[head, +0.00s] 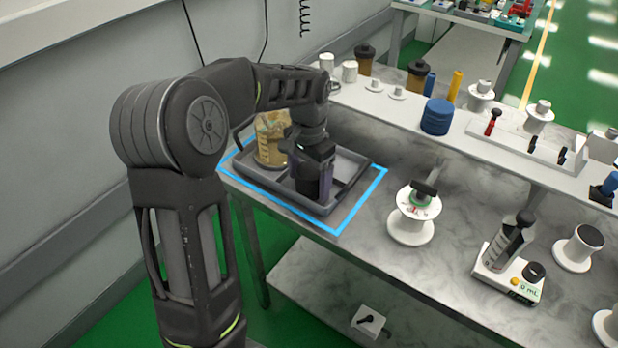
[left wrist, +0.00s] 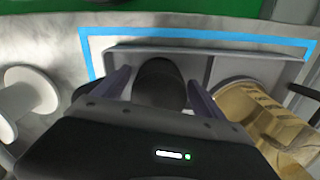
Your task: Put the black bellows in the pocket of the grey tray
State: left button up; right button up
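The grey tray (head: 345,165) lies on the marble bench top inside a blue outline. My left gripper (head: 314,185) points down into the tray's right part. The gripper hides most of the bellows and the pocket below, so I cannot tell whether the bellows touches the tray floor. My right gripper is not in view.
A translucent amber canister (head: 270,140) stands in the tray's left part, close beside my left gripper. A white spool-shaped stand (head: 411,220) with a black handle is to the right. A measuring device (head: 508,258) stands farther right. A raised shelf (head: 460,130) holds several parts behind.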

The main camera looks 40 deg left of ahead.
aim_at(309, 171)
pick_arm(q)
jog(key=shift+o, duration=0.4)
jog(key=shift+r, duration=0.15)
notch_tip(309, 171, up, 12)
jog(key=shift+r+p, duration=0.1)
jog(key=shift+p, duration=0.6)
